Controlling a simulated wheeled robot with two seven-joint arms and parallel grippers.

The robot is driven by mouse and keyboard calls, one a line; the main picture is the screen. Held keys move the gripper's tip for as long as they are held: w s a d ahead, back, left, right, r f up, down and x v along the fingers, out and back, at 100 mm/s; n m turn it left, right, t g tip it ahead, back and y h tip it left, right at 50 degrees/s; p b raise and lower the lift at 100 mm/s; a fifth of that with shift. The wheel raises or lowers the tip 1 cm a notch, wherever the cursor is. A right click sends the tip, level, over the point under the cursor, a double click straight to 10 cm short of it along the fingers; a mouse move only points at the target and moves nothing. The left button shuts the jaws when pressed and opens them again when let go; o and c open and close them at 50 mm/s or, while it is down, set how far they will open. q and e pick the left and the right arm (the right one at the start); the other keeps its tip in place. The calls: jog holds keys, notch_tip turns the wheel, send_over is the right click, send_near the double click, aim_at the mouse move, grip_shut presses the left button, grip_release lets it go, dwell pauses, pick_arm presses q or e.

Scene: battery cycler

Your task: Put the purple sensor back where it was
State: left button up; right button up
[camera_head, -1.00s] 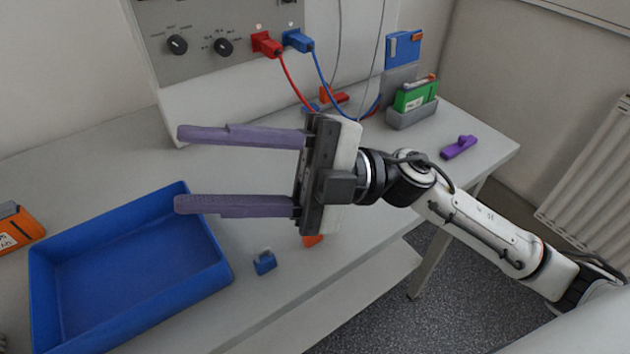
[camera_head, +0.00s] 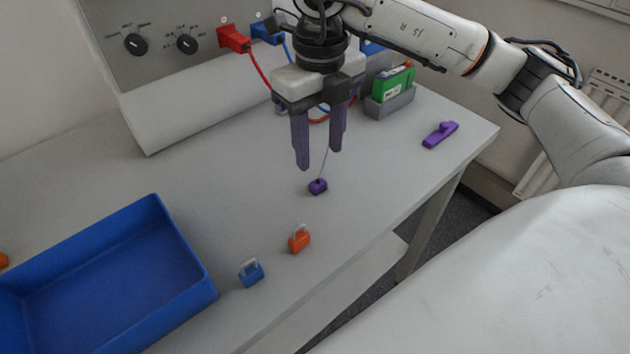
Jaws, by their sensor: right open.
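A small purple block with a thin wire rising from it (camera_head: 317,187), seemingly the purple sensor, lies on the grey bench (camera_head: 215,165). My right gripper (camera_head: 319,160) points down, open and empty, with its two purple fingers above and just behind the block in the picture. The fingers look apart from it. A longer purple piece with a raised knob (camera_head: 440,134) lies near the bench's right end. I cannot tell whether it is the sensor's place. My left gripper is not in view.
A blue tray (camera_head: 185,245) stands at the left. A blue padlock (camera_head: 251,273) and an orange padlock (camera_head: 299,239) stand near the front edge. A green pack (camera_head: 393,86) sits in a grey holder (camera_head: 391,105). Red (camera_head: 234,38) and blue plugs sit in the panel behind.

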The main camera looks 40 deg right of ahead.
aim_at(318, 182)
jog(key=shift+s+a+f+p, duration=0.1)
jog(key=shift+a+f+p, duration=0.1)
jog(key=shift+f, duration=1.55)
jog(key=shift+s+a+f+p, duration=0.1)
jog(key=shift+f+p, duration=0.1)
jog(key=shift+f, duration=1.55)
grip_shut()
